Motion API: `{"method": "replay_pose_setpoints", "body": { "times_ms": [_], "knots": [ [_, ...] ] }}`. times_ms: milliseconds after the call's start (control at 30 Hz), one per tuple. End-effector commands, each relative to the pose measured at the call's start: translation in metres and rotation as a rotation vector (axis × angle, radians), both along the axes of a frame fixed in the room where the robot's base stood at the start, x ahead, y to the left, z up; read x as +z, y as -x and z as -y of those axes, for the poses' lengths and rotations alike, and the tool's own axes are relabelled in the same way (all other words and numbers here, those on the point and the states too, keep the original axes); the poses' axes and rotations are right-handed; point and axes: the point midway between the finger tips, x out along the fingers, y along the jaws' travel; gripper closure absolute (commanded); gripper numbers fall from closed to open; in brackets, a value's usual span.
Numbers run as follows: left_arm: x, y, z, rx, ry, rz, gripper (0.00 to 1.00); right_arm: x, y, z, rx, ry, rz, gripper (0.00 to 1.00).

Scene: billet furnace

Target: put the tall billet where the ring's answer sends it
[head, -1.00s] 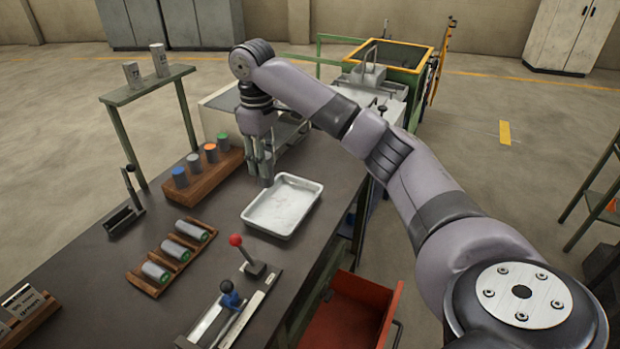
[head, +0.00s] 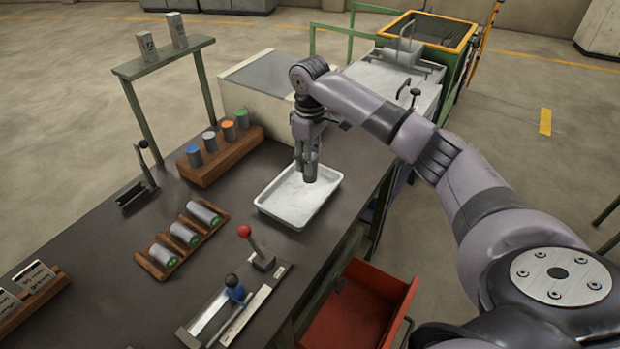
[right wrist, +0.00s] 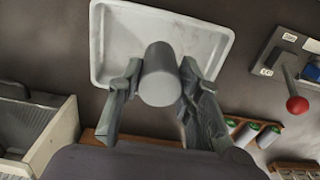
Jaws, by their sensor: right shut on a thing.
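My right gripper (head: 306,172) is shut on a plain grey cylindrical billet (head: 311,171). The billet hangs upright between the fingers over the far part of the white tray (head: 277,213). In the right wrist view the fingers (right wrist: 158,88) clasp the billet (right wrist: 160,78) on both sides, with the tray (right wrist: 222,40) behind it. The billet's lower end appears close to the tray, but I cannot tell whether it touches. No ring can be made out clearly. My left gripper is not in view.
A wooden rack (head: 222,158) holds several cylinders with coloured tops. Another rack (head: 149,265) has three lying grey cylinders with green ends. A red-knobbed lever (head: 245,232) stands before the tray. An open red drawer (head: 355,310) sits below the bench. A green-framed shelf (head: 165,57) rises behind.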

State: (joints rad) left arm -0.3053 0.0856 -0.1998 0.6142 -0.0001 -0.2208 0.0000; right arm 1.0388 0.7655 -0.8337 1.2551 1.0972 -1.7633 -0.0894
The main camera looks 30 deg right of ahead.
Motion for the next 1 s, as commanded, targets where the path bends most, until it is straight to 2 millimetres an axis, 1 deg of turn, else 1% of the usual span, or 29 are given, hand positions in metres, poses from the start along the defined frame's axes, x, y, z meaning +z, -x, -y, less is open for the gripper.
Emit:
{"method": "replay_pose_setpoints", "body": {
  "times_ms": [100,200,367,500,600,700,1000],
  "knots": [
    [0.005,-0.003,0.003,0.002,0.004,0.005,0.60,-0.018,-0.001,0.000,0.001,-0.001,0.003,1.00],
    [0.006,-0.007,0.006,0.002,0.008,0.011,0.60,-0.028,-0.001,0.000,0.001,-0.002,0.004,1.00],
    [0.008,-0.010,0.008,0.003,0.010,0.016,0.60,-0.039,-0.001,-0.001,0.001,-0.001,0.003,1.00],
    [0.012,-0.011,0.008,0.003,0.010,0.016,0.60,-0.059,0.000,-0.001,0.001,-0.001,0.001,1.00],
    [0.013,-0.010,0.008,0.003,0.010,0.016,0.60,-0.070,-0.001,-0.001,0.000,-0.001,0.003,1.00],
    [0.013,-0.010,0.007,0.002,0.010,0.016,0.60,-0.075,-0.001,-0.001,0.001,-0.001,0.006,1.00],
    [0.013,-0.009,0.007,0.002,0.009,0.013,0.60,-0.077,-0.001,-0.001,0.001,-0.001,0.005,1.00]
  ]
}}
